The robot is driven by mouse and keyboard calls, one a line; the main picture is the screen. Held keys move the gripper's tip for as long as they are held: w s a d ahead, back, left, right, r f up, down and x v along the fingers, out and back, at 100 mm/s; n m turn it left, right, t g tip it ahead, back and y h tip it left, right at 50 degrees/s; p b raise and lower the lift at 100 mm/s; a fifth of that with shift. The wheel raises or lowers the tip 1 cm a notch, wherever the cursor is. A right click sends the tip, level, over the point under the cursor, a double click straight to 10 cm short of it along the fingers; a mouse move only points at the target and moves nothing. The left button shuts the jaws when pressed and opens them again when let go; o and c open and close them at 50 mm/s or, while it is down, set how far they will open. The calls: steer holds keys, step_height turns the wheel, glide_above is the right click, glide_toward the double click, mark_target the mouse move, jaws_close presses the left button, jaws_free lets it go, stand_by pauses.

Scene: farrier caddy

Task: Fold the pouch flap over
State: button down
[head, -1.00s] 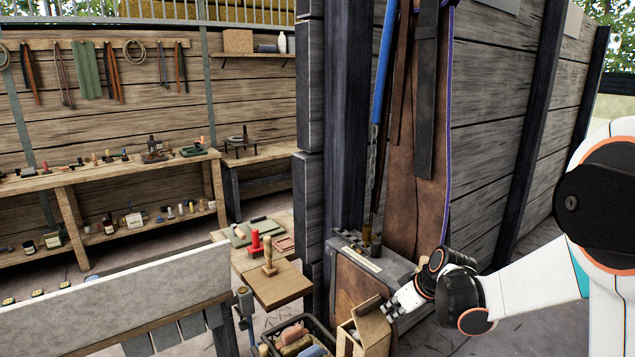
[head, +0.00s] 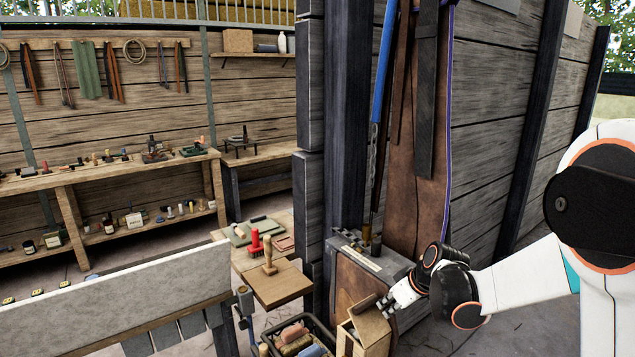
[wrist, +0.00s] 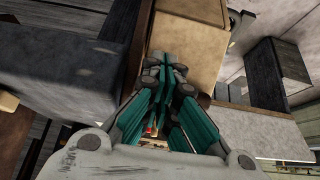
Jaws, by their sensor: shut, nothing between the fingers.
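The pouch (head: 347,342) is a small tan, box-like holder at the lower middle of the head view, beside the grey caddy box. Its tan flap (head: 371,326) stands up, tilted, with a darker brown strip along its top edge. My gripper (head: 386,305) is shut and empty, at the upper right of the flap. Contact with the flap cannot be told. In the wrist view, the shut fingers (wrist: 165,65) lie over a tan panel (wrist: 195,35), probably the flap. The fingers hide part of it.
The grey box (head: 395,268) with a brown leather front stands just behind the pouch. A dark basket (head: 325,335) with several rolls is to its left. A post (head: 345,120) and hanging leather apron (head: 410,190) rise behind.

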mark_target(376, 307)
steer(key=shift+a, duration=0.1)
steer(key=shift+w+a+f+b, duration=0.3)
steer(key=shift+w, duration=0.25)
steer(key=shift+w+a+f+b, duration=0.35)
steer(key=shift+w, duration=0.1)
stand_by(0.3)
steer(key=shift+w+a+f+b, duration=0.3)
steer(key=shift+w+f+b, duration=0.1)
steer(key=shift+w+f, duration=0.05)
steer(key=shift+f, duration=0.1)
stand_by(0.5)
